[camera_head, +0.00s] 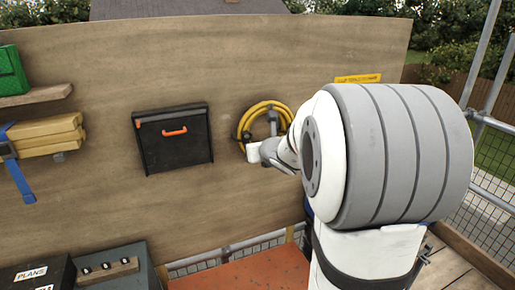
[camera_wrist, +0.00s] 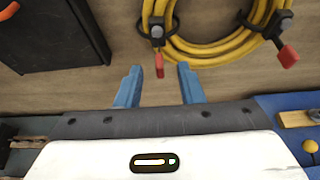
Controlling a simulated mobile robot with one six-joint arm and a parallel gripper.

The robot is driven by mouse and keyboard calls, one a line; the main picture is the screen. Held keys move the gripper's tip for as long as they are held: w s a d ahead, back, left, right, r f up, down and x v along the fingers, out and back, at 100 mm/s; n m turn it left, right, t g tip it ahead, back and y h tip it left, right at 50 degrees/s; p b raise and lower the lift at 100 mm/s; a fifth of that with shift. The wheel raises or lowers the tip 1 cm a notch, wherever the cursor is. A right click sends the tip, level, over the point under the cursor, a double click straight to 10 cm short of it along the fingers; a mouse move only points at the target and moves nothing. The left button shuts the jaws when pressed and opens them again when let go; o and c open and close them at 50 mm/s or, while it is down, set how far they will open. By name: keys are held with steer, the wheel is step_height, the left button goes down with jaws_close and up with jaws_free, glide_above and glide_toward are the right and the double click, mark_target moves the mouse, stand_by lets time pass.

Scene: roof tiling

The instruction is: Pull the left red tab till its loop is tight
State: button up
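A yellow hose coil (camera_wrist: 205,50) hangs on the wooden wall, and in the head view (camera_head: 244,122) it is partly hidden behind my arm. In the wrist view two black strap loops go round it. The left loop (camera_wrist: 157,32) has a red tab (camera_wrist: 159,68) hanging straight down. The right loop (camera_wrist: 281,22) has a red tab (camera_wrist: 288,56) at the right. My gripper (camera_wrist: 159,69) is open, its blue fingers apart. The left red tab shows between the fingertips; I cannot tell how deep it sits there. No finger visibly touches it.
A black case (camera_head: 175,142) with an orange handle is on the wall left of the coil. A shelf (camera_head: 38,95) and strapped timber (camera_head: 48,133) are at the far left. Boxes (camera_head: 120,270) stand below. The wall between case and coil is bare.

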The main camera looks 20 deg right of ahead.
steer(key=shift+x, duration=2.05)
jaws_close()
